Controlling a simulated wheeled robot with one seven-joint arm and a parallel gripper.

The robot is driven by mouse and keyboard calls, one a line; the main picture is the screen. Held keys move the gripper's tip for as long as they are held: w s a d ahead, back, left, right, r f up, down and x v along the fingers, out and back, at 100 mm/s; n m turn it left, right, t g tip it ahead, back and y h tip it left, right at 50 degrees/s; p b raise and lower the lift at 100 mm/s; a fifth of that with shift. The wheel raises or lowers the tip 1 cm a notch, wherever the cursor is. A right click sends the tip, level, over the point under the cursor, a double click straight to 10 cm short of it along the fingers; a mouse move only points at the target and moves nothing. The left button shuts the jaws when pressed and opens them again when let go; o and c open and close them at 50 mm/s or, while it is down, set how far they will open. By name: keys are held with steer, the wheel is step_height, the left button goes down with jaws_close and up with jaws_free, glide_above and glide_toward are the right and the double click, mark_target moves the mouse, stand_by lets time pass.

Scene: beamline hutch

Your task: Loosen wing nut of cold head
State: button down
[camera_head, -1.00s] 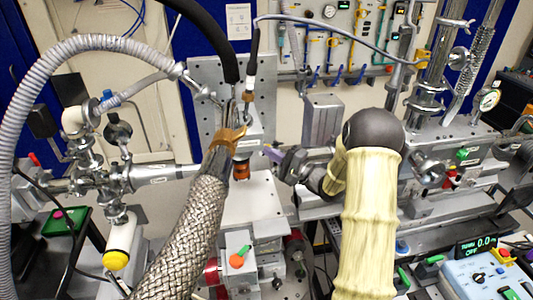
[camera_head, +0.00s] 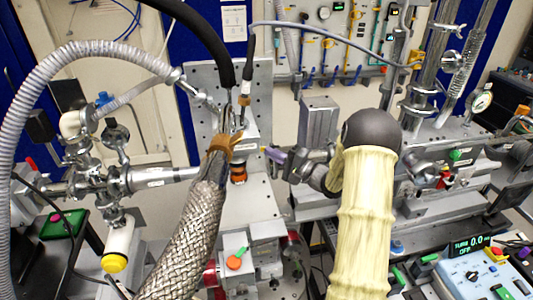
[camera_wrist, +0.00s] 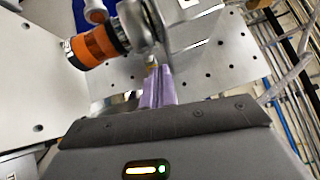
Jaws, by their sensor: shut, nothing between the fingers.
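The cold head (camera_head: 236,135) is a metal body with a black hose from above and a brown wrapped band around the braided line in front of it. Its black-and-orange cylinder (camera_head: 238,172) hangs at the lower end and also shows at upper left in the wrist view (camera_wrist: 97,45). My gripper (camera_head: 268,152) is just right of the cold head, its purple fingers pointing left. In the wrist view the fingers (camera_wrist: 158,72) are together and empty, close below a metal clamp-like part (camera_wrist: 140,22). A small brass-coloured piece shows at their tips. I cannot clearly make out the wing nut.
The thick braided line (camera_head: 190,235) crosses the front left of the cold head. A perforated metal plate (camera_head: 262,95) stands behind it. A grey upright block (camera_head: 318,125) stands behind my arm. A metal pipe cross (camera_head: 105,180) is at left, and a controller box (camera_head: 490,275) at lower right.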

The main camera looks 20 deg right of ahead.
steer(key=d+r+b+v, duration=0.1)
steer(key=b+v, duration=0.3)
steer(key=v, duration=0.7)
steer(key=shift+d, duration=0.25)
steer(key=shift+w+r, duration=0.1)
